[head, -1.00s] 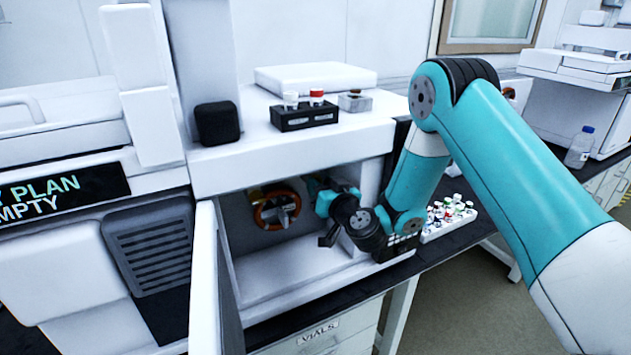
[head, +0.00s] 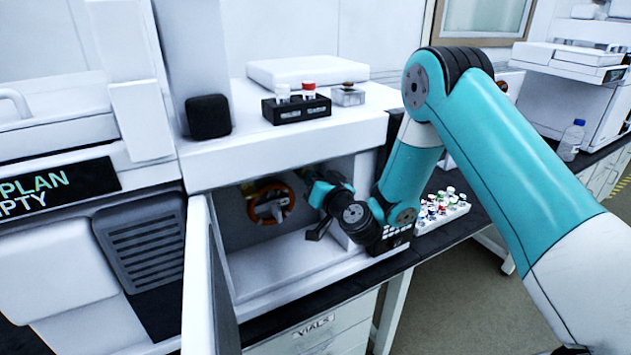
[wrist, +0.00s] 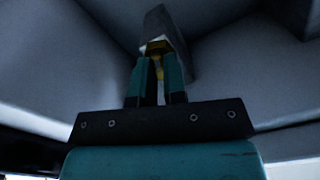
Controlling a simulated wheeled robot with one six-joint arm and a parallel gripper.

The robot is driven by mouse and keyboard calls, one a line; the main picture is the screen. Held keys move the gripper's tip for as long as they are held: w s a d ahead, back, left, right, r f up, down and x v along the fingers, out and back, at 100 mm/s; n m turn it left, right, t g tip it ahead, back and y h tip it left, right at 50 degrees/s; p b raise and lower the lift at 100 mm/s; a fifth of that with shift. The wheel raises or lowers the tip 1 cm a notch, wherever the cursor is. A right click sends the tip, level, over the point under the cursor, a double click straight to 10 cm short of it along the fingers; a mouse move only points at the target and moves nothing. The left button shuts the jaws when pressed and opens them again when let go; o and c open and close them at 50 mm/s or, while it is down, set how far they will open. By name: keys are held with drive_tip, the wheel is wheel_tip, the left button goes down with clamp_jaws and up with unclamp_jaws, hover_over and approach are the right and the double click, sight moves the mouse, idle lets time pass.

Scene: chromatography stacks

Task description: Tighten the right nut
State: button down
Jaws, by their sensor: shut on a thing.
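My gripper (wrist: 159,75) reaches into the open compartment (head: 290,268) of the white instrument, seen in the head view. In the wrist view its two teal fingers are closed on a small brass-coloured nut (wrist: 158,47) just below a grey block (wrist: 160,22). I take this to be the right nut; the fingers hide much of it. An orange ring-shaped coil (head: 288,200) hangs on the back wall in the head view, left of my gripper. In the head view my wrist covers the gripped nut, and its thread cannot be seen.
The compartment door (head: 200,275) stands open at the left. A black vial rack (head: 297,110) and a small clear box (head: 348,96) sit on top of the instrument. A white tray of vials (head: 440,220) is on the bench, right of my forearm. The compartment floor is clear.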

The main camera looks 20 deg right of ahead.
drive_tip(key=m, duration=1.3)
drive_tip(key=shift+d+f+m, duration=0.15)
drive_tip(key=shift+f+m, duration=0.05)
drive_tip(key=shift+m, duration=0.1)
idle(0.4)
drive_tip(key=c, duration=1.2)
unclamp_jaws()
drive_tip(key=shift+s, duration=0.1)
